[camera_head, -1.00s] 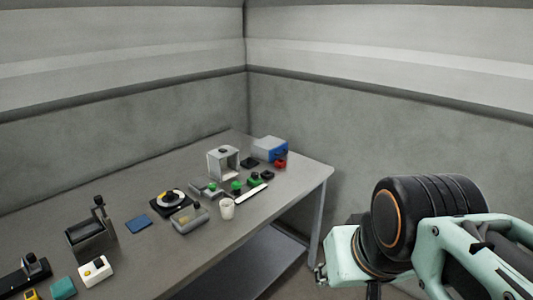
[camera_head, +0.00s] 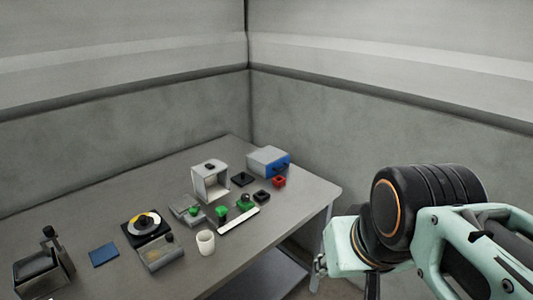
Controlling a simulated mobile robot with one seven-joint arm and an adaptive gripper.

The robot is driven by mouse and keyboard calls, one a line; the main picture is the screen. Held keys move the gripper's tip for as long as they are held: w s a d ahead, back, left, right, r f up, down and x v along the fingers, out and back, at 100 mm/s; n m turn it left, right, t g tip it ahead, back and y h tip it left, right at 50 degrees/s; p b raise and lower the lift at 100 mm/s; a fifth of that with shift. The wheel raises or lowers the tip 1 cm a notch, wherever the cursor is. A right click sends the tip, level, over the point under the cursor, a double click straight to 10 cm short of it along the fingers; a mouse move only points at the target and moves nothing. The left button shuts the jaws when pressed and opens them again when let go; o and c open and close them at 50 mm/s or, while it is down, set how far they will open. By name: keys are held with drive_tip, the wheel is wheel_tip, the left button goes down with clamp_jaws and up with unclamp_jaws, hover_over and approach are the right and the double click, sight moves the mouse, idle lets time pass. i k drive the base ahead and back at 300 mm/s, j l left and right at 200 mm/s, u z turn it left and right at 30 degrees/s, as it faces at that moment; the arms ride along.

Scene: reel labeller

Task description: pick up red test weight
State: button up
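The red test weight (camera_head: 279,182) is a small red piece standing on the table near its right edge, in front of the blue and grey box. It looks upright, and nothing touches it from above. My arm shows at the right of the head view as mint and black links, to the right of the table and apart from the weight. I cannot make out any gripper fingers in this view.
On the grey table (camera_head: 235,262), a blue and grey box (camera_head: 268,161), a black block (camera_head: 262,197), a green-based piece (camera_head: 245,202), a white strip (camera_head: 239,221), an open grey housing (camera_head: 210,180) and a white cup (camera_head: 205,242) stand near the weight. Walls close off the back.

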sight(278, 181)
drive_tip(key=i+l+u, duration=0.1)
drive_tip(key=i+l, duration=0.5)
drive_tip(key=i, duration=0.15)
